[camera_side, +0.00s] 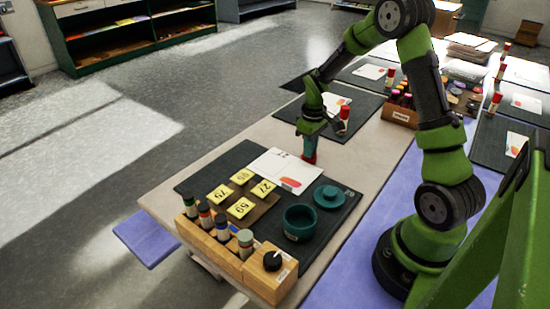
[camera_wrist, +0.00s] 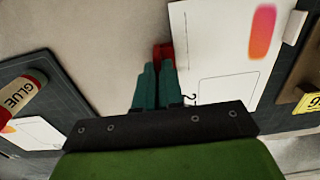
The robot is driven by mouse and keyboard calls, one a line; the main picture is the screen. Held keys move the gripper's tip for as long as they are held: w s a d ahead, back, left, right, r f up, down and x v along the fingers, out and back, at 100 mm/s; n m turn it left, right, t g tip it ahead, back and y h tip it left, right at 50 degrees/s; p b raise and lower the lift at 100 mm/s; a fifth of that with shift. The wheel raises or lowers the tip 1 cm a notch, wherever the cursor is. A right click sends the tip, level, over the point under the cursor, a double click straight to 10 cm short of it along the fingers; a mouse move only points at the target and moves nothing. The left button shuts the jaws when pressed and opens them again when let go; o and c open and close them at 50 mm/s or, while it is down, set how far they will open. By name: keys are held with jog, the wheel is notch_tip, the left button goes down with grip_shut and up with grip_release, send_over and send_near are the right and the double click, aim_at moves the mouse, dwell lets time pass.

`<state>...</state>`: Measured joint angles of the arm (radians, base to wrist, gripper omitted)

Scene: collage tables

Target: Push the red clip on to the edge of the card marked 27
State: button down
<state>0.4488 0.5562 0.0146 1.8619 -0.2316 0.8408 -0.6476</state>
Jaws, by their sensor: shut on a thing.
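The red clip (camera_wrist: 163,54) is held between my gripper's (camera_wrist: 158,70) teal fingertips, right at the near edge of a white card. This white card (camera_wrist: 212,45) has a pink-orange shape and printed outlines; one digit, a 2, shows beside my fingers and the rest is hidden. In the side view, the card (camera_side: 272,163) lies on the dark mat, and my gripper (camera_side: 310,148) points down at its far right edge with the red clip (camera_side: 309,159) low at its tips. I cannot tell whether the clip grips the card. A yellow tile marked 27 (camera_side: 263,188) lies among other numbered tiles.
A teal pot (camera_side: 299,223) and its lid (camera_side: 329,196) stand on the mat (camera_side: 345,208). A wooden rack (camera_side: 212,240) of bottles is at the front. A glue stick (camera_wrist: 20,95) stands on another mat (camera_wrist: 55,85). Bare table lies between the mats.

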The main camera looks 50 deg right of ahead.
jog(key=shift+a, duration=0.65)
dwell(0.8)
dwell(0.5)
jog(key=c, duration=1.2)
grip_release()
jog(key=shift+r, duration=0.1)
jog(key=shift+r, duration=3.4)
